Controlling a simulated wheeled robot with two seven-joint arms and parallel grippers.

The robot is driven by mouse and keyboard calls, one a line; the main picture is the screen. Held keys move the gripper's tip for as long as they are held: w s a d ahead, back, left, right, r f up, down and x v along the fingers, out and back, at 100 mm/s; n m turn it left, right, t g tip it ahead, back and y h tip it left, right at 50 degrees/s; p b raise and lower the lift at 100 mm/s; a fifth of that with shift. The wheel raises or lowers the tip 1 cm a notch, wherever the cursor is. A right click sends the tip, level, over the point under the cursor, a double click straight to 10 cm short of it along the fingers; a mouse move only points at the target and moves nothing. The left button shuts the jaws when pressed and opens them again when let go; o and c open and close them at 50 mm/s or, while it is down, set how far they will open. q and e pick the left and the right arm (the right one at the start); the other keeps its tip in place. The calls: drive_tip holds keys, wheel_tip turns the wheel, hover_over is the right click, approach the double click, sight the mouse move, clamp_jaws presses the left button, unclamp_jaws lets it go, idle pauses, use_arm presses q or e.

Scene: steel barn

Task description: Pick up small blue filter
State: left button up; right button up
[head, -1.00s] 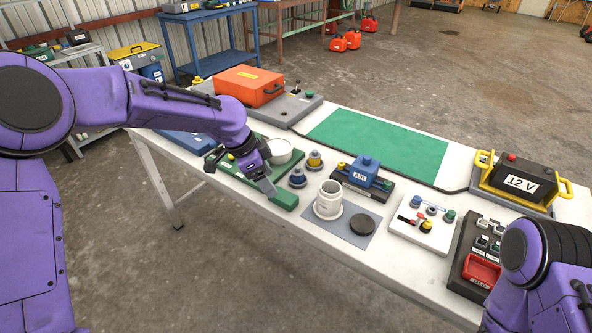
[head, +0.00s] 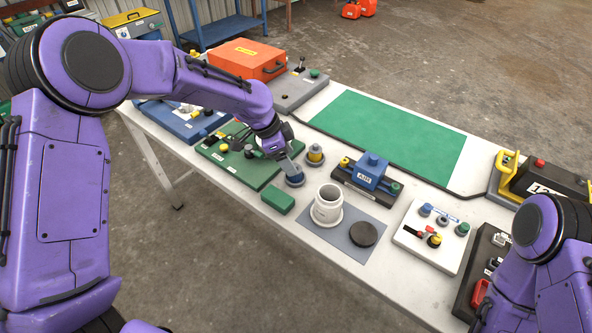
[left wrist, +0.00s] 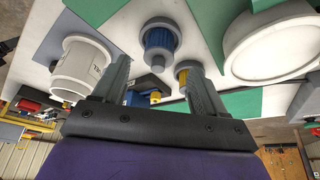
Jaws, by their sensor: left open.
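The small blue filter (head: 295,181) stands upright on a round grey base on the white table. My left gripper (head: 291,166) is right over it in the head view, partly covering it. In the left wrist view, the blue filter (left wrist: 160,41) shows ahead of the open left gripper (left wrist: 158,70), roughly in line with the gap between the fingers. Nothing is held. I cannot tell whether a finger touches it. My right gripper is out of view; only part of the right arm shows.
A yellow-banded filter (head: 315,155) stands close behind the blue one. A white canister (head: 327,204) and a black disc (head: 363,234) are to the right on a grey mat. A green block (head: 277,201) lies in front. The green mat (head: 385,128) is bare.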

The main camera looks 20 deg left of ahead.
sight(295, 164)
use_arm(q)
drive_tip(key=x, duration=0.4)
drive_tip(key=shift+d+f+p, duration=0.1)
drive_tip(key=shift+d+p, duration=0.25)
drive_tip(key=shift+p, duration=0.05)
drive_tip(key=c, duration=1.2)
drive_tip(key=shift+o, duration=0.2)
